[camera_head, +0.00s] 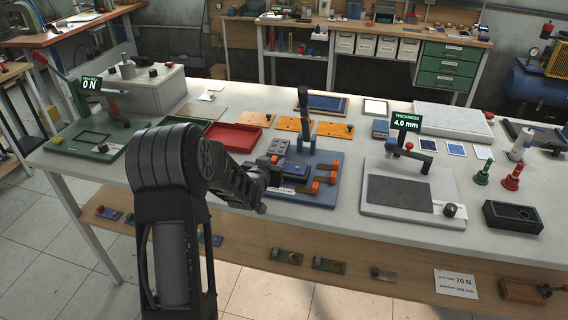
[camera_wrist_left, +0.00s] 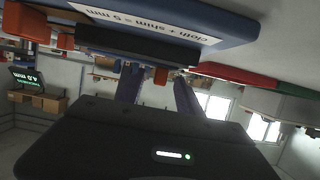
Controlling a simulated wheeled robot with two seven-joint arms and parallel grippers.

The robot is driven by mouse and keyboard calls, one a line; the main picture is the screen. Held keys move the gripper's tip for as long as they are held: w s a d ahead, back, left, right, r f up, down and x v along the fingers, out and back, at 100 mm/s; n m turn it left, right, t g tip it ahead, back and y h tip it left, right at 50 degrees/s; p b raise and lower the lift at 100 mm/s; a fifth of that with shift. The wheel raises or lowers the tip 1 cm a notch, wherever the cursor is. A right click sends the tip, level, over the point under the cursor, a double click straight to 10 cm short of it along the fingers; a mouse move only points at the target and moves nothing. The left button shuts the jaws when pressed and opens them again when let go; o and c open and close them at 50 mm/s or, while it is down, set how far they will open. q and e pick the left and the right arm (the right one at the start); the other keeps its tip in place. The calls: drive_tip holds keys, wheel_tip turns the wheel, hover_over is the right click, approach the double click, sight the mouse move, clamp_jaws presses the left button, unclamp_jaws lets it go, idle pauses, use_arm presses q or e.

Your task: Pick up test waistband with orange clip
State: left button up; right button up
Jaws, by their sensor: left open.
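A blue fixture (camera_head: 325,198) with grey blocks, an upright dark lever and orange clips (camera_head: 316,187) stands at mid-table. I cannot tell for sure which part is the test waistband; dark strips lie beside the orange clips. My left gripper (camera_head: 257,198) is at the fixture's left front edge, partly hidden by my arm. In the left wrist view my gripper (camera_wrist_left: 157,92) is open, with its fingers apart and nothing clearly between them. My right gripper is not in view.
A red tray (camera_head: 235,138) and orange plates (camera_head: 333,130) lie behind the fixture. A thickness gauge on a grey plate (camera_head: 372,208) stands to the right, a green-based tester (camera_head: 75,145) to the left. The table's front strip is mostly clear.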

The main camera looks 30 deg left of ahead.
use_arm(q)
drive_tip(key=shift+w+a+f, duration=0.1)
drive_tip(key=shift+w+f, duration=0.1)
drive_tip(key=shift+w, duration=0.15)
drive_tip(key=shift+c, duration=0.5)
clamp_jaws()
idle(0.3)
